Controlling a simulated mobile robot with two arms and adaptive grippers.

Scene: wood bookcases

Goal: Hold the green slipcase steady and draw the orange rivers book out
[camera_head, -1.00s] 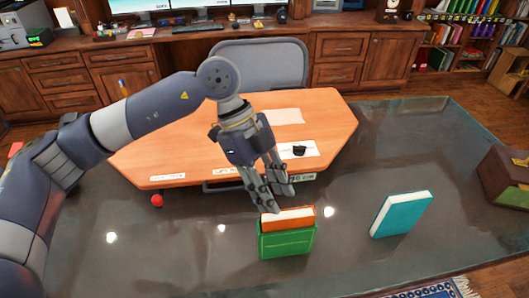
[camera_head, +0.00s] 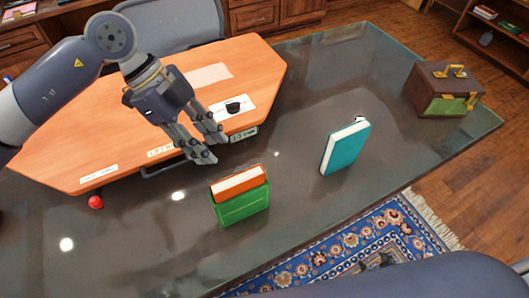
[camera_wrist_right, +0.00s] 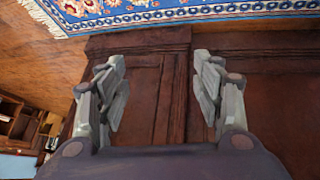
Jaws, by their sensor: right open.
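The green slipcase (camera_head: 243,208) stands upright on the dark glass tabletop in the head view. The orange book (camera_head: 235,185) sits in it, its orange cover edge and white pages showing above the slipcase's top. My left gripper (camera_head: 212,149) is open and empty, above and behind the slipcase, apart from it. My right gripper (camera_wrist_right: 160,92) is open and empty in the right wrist view, facing dark wood panelling, with no book between its fingers.
A teal book (camera_head: 344,149) stands right of the slipcase. A brown and green box (camera_head: 440,92) sits at the table's far right. A red ball (camera_head: 96,202) lies left. An orange-topped board (camera_head: 110,120) lies behind. Glass between slipcase and teal book is clear.

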